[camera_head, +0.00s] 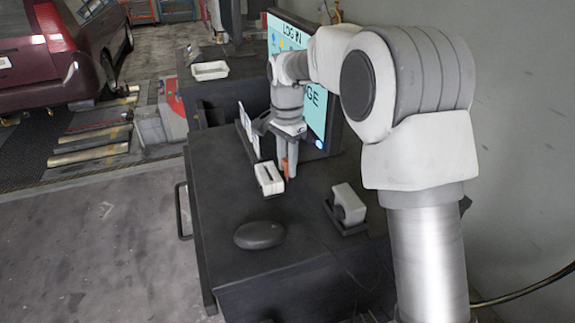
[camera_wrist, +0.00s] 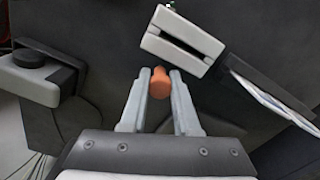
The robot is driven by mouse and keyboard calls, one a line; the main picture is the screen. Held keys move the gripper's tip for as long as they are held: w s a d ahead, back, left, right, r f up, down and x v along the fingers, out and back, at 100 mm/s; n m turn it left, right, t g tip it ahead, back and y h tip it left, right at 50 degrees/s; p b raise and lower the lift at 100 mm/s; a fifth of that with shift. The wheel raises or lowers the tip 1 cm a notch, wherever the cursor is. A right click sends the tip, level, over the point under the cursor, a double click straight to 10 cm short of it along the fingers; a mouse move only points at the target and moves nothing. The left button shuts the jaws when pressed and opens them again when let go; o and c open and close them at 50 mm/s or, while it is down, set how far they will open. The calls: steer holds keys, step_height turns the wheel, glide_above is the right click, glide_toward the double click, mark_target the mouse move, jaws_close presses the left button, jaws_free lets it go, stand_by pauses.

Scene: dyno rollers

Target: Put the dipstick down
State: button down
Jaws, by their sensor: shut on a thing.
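The dipstick's orange handle (camera_head: 285,167) shows between the fingers of my gripper (camera_head: 287,172), over the dark desk (camera_head: 225,205). In the wrist view the round orange end of the dipstick (camera_wrist: 159,83) sits between both fingertips of my gripper (camera_wrist: 160,78), which is shut on it. The rest of the dipstick is hidden. A white slotted block (camera_head: 268,179) lies on the desk just left of the fingers; it also shows ahead of them in the wrist view (camera_wrist: 183,40). I cannot tell whether the dipstick touches the desk.
A monitor (camera_head: 319,105) stands behind my gripper. A card stand (camera_head: 248,130) is behind the block. A dark rounded object (camera_head: 259,235) lies in front, and a white device with a black knob (camera_head: 347,204) is to the right. The desk's front left is clear.

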steer(key=shift+f, duration=0.55)
steer(key=shift+f, duration=0.1)
steer(key=c, duration=0.9)
jaws_free()
